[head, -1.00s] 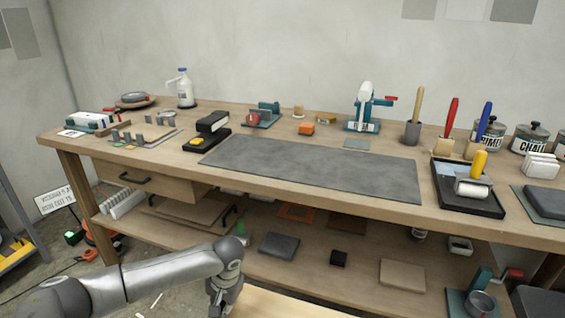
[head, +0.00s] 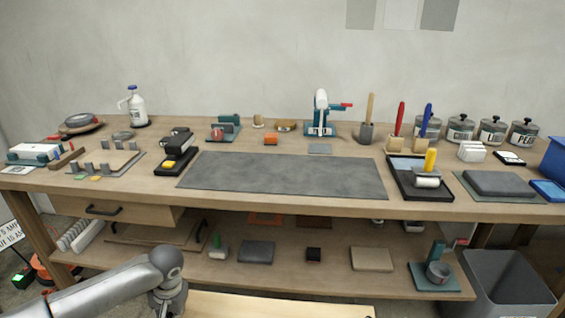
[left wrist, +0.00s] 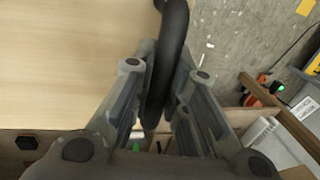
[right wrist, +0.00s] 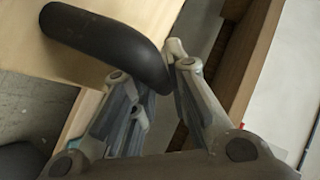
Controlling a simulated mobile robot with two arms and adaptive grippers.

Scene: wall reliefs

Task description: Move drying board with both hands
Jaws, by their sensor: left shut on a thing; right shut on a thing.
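The drying board is a pale wooden panel (head: 270,305) at the bottom edge of the head view, in front of the workbench; most of it is cut off. It also shows in the left wrist view (left wrist: 65,60) and the right wrist view (right wrist: 45,65). My left gripper (left wrist: 168,78) is shut on a black curved handle (left wrist: 174,35) at one end of the board. My right gripper (right wrist: 155,75) is shut on another black handle (right wrist: 105,45). In the head view only my left arm shows, at lower left; my right gripper is outside that view.
The workbench (head: 130,185) runs across the view, with a bare grey mat (head: 285,175) in its middle. Tools, a roller tray (head: 420,178) and jars (head: 460,130) crowd around it. A lower shelf (head: 330,270) holds several items. A grey bin (head: 510,285) stands at right.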

